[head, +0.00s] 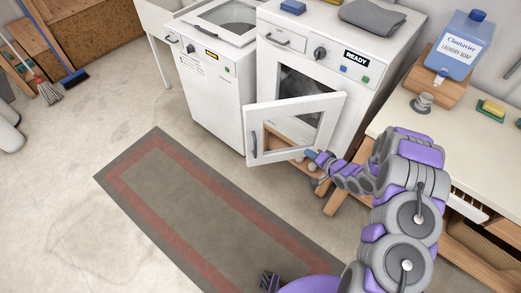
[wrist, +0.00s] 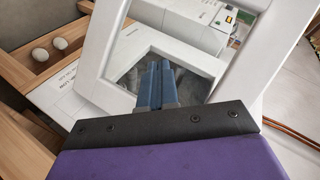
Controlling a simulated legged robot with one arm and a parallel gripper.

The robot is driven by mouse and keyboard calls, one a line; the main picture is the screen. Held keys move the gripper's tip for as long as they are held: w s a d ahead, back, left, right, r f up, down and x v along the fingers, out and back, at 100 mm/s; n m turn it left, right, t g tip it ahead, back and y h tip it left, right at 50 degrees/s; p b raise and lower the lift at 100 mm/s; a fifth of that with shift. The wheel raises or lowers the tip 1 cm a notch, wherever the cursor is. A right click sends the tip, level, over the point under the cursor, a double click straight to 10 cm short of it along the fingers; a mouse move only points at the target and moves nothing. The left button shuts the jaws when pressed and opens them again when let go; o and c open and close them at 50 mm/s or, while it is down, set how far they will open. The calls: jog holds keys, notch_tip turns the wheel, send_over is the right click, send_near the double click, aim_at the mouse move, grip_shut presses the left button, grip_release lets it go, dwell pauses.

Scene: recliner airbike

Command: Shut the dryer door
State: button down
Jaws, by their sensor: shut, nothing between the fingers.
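The dryer (head: 335,45) is a white front-loader with a "READY" display, standing in the middle back of the head view. Its dryer door (head: 295,112) stands open, swung out toward the rug, with a white frame, a glass pane and a handle at its left edge. My gripper (head: 312,155) is at the lower right part of the door in the head view. In the wrist view my gripper (wrist: 157,68) is shut and empty, its blue fingers in front of the door's white frame (wrist: 190,55) and glass. I cannot tell whether the fingertips touch the door.
A white washer (head: 212,75) stands left of the dryer. A counter (head: 400,115) with a laundry soap jug (head: 462,45) is at the right, with wooden framing below. A grey and red rug (head: 190,200) lies on open floor in front.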

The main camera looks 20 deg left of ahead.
jog(key=s+a+f+m+y, duration=0.2)
jog(key=s+a+m+y, duration=0.1)
jog(key=s+a+y, duration=0.45)
jog(key=w+a+h+b, duration=0.1)
jog(key=w+a, duration=0.3)
jog(key=a, duration=0.7)
jog(key=shift+w+a+b, duration=0.15)
jog(key=shift+w+b, duration=0.2)
jog(key=shift+b, duration=0.3)
jog(key=shift+a+f+h, duration=0.1)
jog(key=shift+a+h, duration=0.1)
jog(key=shift+h, duration=0.05)
